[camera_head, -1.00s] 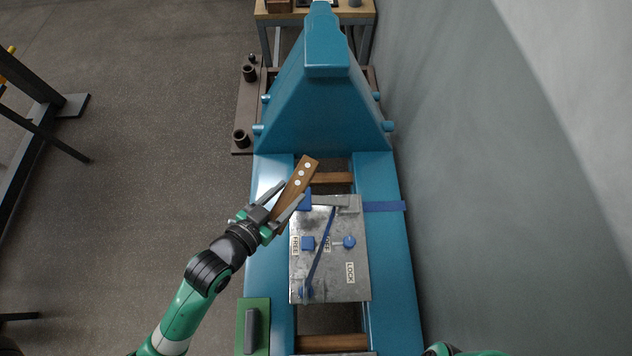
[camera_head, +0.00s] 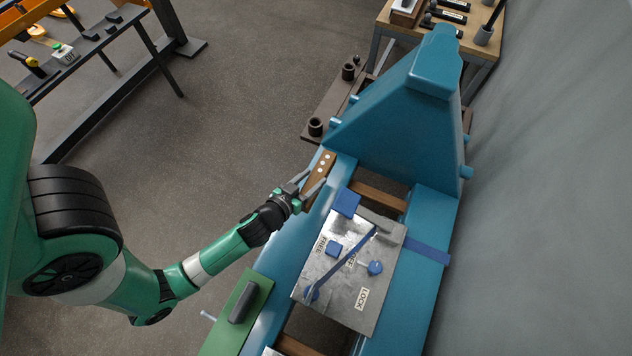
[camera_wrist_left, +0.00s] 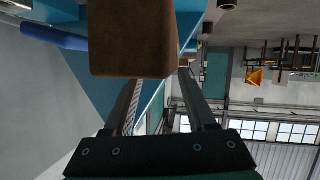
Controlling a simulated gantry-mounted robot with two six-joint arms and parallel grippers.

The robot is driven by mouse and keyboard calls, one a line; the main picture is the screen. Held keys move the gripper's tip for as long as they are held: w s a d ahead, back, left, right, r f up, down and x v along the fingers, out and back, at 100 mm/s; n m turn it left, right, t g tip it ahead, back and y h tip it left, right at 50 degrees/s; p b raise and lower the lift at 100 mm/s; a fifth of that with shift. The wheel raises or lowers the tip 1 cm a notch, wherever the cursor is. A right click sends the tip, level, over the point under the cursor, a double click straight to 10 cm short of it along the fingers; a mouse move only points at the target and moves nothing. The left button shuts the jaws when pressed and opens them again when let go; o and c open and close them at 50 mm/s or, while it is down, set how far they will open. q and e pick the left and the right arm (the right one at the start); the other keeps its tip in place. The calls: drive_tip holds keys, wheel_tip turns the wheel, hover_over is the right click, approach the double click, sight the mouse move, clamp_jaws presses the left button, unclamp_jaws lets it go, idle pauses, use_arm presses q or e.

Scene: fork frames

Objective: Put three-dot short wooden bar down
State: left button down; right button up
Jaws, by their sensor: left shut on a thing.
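The three-dot short wooden bar (camera_head: 324,163) is brown with a row of white dots on its upper face. My left gripper (camera_head: 314,180) is shut on it. In the head view the bar overlaps the left rail of the blue frame (camera_head: 280,240), near the foot of the tall blue block; I cannot tell whether it touches the rail. In the left wrist view the bar (camera_wrist_left: 133,40) shows as a large brown block end between and beyond the two fingers (camera_wrist_left: 160,105). My right gripper is out of view.
A metal plate (camera_head: 345,285) with blue levers and labels lies across the rails. The tall blue block (camera_head: 400,120) stands behind. A green plate with a grey handle (camera_head: 243,303) is at the near left. A brown shelf with dark cups (camera_head: 316,127) adjoins the block.

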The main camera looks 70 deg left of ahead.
use_arm(q)
wheel_tip(320, 180, down, 10)
drive_tip(key=b, duration=0.6)
drive_tip(key=shift+r, duration=0.2)
drive_tip(key=shift+w+f, duration=0.1)
drive_tip(key=shift+f, duration=0.05)
drive_tip(key=shift+c, duration=1)
unclamp_jaws()
drive_tip(key=shift+r, duration=0.25)
drive_tip(key=b+v, duration=0.2)
drive_tip(key=v, duration=0.8)
drive_tip(key=shift+d+f, duration=0.1)
drive_tip(key=shift+d, duration=0.05)
drive_tip(key=shift+v, duration=1)
